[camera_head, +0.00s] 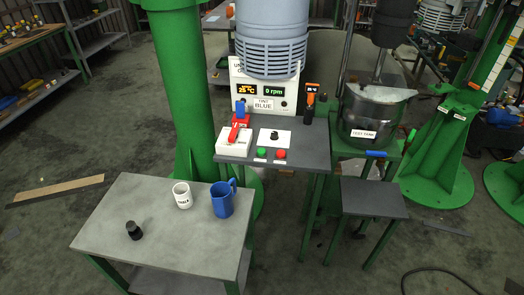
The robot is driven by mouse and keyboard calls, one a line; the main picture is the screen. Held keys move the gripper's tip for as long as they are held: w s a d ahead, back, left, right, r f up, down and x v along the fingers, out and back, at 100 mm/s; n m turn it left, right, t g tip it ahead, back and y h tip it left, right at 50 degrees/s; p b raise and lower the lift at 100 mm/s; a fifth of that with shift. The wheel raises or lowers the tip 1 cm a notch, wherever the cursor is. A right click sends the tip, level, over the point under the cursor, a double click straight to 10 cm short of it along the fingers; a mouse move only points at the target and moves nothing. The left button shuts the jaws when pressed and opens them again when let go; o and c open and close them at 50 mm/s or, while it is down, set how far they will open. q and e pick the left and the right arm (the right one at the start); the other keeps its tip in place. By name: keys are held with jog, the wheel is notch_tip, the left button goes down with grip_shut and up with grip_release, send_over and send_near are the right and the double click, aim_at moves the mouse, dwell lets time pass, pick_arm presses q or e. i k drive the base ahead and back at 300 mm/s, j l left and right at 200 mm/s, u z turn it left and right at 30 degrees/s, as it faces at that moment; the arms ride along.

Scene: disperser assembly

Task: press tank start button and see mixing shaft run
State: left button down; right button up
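A green button (262,153) and a red button (281,154) sit side by side at the front of the dark control bench (310,150); their labels are too small to read. The panel display (274,91) behind them reads 25 °C and 0 rpm. The metal tank (372,112), labelled test tank, stands to the right of the bench. A thin mixing shaft (380,66) comes down into it from a dark motor housing; its lower end is hidden inside the tank. Neither of my grippers shows in this view.
A white card with a black knob (274,134), a white box with a red lever (234,138) and an orange-black handheld device (310,102) are on the bench. The front table (150,205) holds a white cup (182,195), blue mug (222,199) and black knob-like piece (133,231).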

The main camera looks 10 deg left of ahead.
aim_at(261, 152)
jog(key=i+l+u, duration=0.15)
jog(key=u, duration=0.25)
jog(key=i+l+u, duration=0.1)
jog(key=l+u, duration=0.3)
jog(key=i+l+u, duration=0.15)
jog(key=l, duration=0.35)
jog(key=l+u, duration=0.15)
jog(key=l, duration=0.3)
jog(key=i+l, duration=0.1)
jog(key=l, duration=0.45)
jog(key=i+l, duration=0.1)
jog(key=l, duration=0.4)
jog(key=i+l, duration=0.1)
jog(key=l, duration=0.45)
jog(key=i+u, duration=0.05)
